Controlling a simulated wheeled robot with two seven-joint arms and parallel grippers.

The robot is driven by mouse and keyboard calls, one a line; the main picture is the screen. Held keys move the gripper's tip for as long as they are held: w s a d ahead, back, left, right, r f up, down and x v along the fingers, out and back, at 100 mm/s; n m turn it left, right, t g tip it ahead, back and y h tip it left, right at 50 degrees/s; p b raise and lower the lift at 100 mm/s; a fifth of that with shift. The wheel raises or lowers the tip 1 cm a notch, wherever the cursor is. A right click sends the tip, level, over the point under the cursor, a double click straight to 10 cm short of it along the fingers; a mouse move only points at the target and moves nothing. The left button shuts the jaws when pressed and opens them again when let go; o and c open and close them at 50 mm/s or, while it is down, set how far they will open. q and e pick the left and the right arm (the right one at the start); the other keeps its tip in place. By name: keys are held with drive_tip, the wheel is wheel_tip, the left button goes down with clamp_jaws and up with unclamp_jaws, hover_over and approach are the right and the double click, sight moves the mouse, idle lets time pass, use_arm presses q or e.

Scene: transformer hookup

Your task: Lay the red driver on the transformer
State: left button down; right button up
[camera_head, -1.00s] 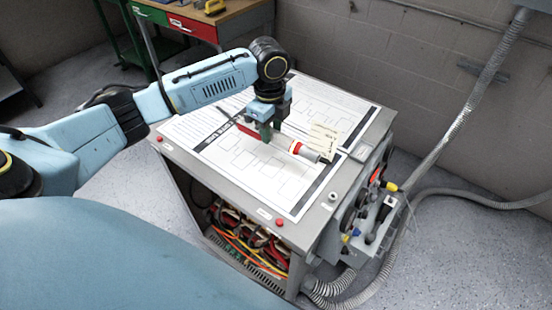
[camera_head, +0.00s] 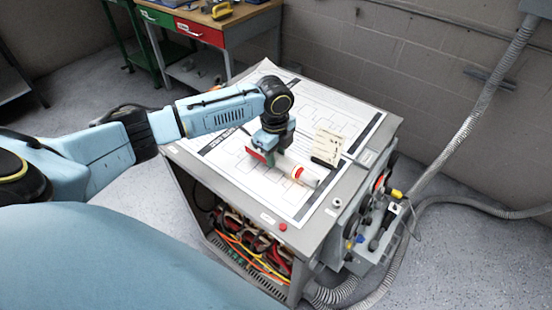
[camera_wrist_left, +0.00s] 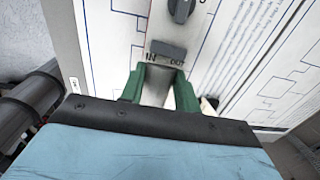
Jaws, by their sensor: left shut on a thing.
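The transformer (camera_head: 310,238) is a grey cabinet with diagram sheets on its top and cables in its open front. My left gripper (camera_head: 270,152) is low over the sheets and shut on a red thing, seemingly the red driver (camera_head: 261,157). Only a short red part of it shows, and I cannot tell whether it touches the top. My right gripper is not in view.
A white cylinder with a red band (camera_head: 304,176) lies on the sheets right of the gripper. A note on a dark clip (camera_head: 328,147) is behind it. Switches and hoses crowd the cabinet's right side. A workbench (camera_head: 240,26) stands at the back.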

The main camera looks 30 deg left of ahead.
use_arm(q)
drive_tip(key=shift+f+p, duration=0.4)
drive_tip(key=shift+f, duration=0.55)
drive_tip(key=c, duration=1)
unclamp_jaws()
drive_tip(key=shift+f, duration=0.15)
drive_tip(key=shift+c, duration=0.2)
